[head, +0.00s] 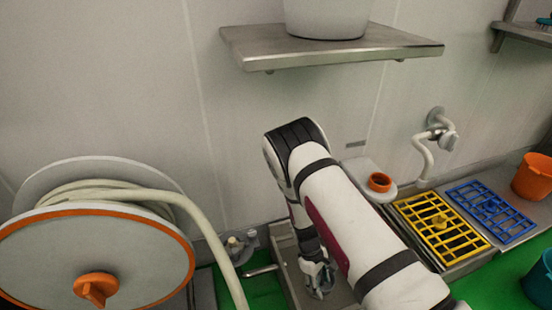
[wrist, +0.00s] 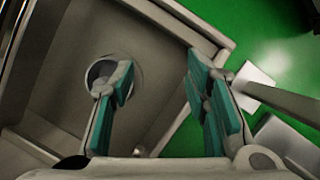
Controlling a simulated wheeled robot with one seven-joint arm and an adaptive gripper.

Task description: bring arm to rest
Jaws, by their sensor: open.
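My white arm reaches down and away from me in the head view, bent at a black-capped joint. My gripper (head: 320,284) hangs low over a steel basin (head: 283,243), partly hidden by my own forearm. In the wrist view my gripper (wrist: 158,75) has its two teal-padded fingers spread apart, with nothing between them. Below them is the basin (wrist: 155,40), with a round drain (wrist: 98,70) behind the left finger.
A hose reel (head: 95,255) stands at left, its pale hose (head: 215,243) running down beside the basin. A steel shelf (head: 335,48) holds a white container (head: 327,15) above. Yellow (head: 440,225) and blue (head: 490,208) racks and an orange bucket (head: 533,177) are at right.

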